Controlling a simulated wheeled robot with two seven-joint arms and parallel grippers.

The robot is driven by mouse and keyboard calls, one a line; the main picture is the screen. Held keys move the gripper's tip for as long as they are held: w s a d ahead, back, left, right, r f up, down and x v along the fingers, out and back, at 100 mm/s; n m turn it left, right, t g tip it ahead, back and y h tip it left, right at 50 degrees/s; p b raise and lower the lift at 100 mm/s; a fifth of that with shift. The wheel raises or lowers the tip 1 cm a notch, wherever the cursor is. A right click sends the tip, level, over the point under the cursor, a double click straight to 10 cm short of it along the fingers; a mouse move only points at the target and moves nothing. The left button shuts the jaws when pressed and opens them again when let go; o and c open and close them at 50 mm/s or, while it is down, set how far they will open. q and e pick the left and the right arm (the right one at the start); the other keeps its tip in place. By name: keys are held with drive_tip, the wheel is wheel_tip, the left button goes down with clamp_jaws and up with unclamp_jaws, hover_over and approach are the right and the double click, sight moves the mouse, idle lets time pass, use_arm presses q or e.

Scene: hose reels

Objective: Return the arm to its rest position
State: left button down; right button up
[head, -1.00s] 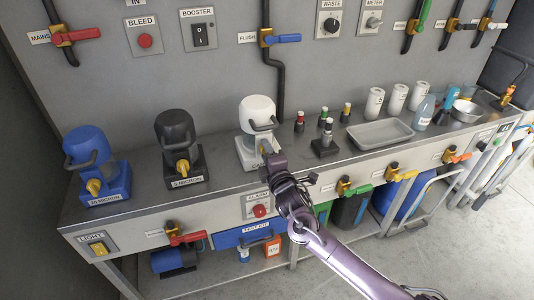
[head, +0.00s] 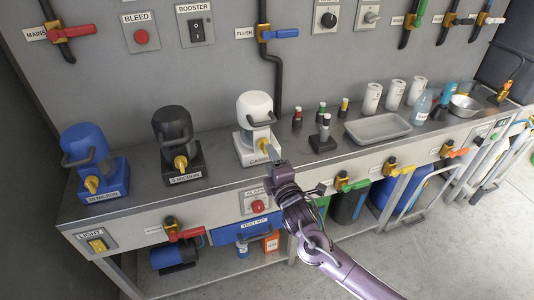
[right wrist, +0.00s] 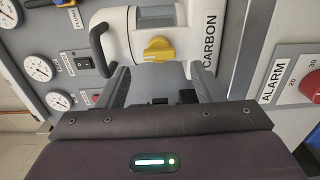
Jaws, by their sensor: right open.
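My right arm comes in from the lower right, and its gripper (head: 270,153) is in front of the white carbon filter unit (head: 254,112) on the bench. In the right wrist view the two fingers of the gripper (right wrist: 160,82) stand apart with nothing between them. Beyond them is the carbon unit (right wrist: 118,38) with its yellow knob (right wrist: 159,49), apart from the fingers as far as I can tell. My left gripper is not in view.
A black 5 micron unit (head: 172,130) and a blue unit (head: 84,142) stand left on the bench. A red alarm button (head: 257,206) is on the bench front near my arm. A grey tray (head: 377,129) lies right. Open floor (head: 440,250) is at lower right.

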drive_tip(key=shift+v, duration=1)
drive_tip(key=s+d+f+m+g+h+p, duration=0.1)
drive_tip(key=d+f+m+g+h, duration=0.2)
drive_tip(key=f, duration=0.6)
drive_tip(key=s+d+f+m+g+p, duration=0.1)
drive_tip(key=s+d+f+m, duration=0.15)
drive_tip(key=d+f, duration=0.45)
drive_tip(key=s+d+f+m+g+h, duration=0.1)
drive_tip(key=s+d+f+m+g, duration=0.1)
drive_tip(key=s+f, duration=0.5)
drive_tip(key=s+d+f+m+g+h, duration=0.1)
drive_tip(key=s+d+f+m+g, duration=0.15)
drive_tip(key=f, duration=0.75)
drive_tip(key=s+d+f+m+g, duration=0.1)
drive_tip(key=s+f, duration=0.4)
drive_tip(key=s, duration=0.8)
drive_tip(key=s+d+f+m+g+p, duration=0.1)
drive_tip(key=s+f+m+g, duration=0.3)
drive_tip(key=s, duration=0.9)
drive_tip(key=s+d+f+m+g+p, duration=0.1)
drive_tip(key=s+d+f+m+g, duration=0.1)
drive_tip(key=s+f, duration=0.6)
drive_tip(key=s+d+m, duration=0.1)
drive_tip(key=s+m, duration=0.1)
drive_tip(key=s, duration=0.3)
drive_tip(key=shift+s+d+g+h, duration=0.2)
drive_tip(key=shift+d+g+h, duration=0.05)
drive_tip(key=shift+g+h, duration=0.1)
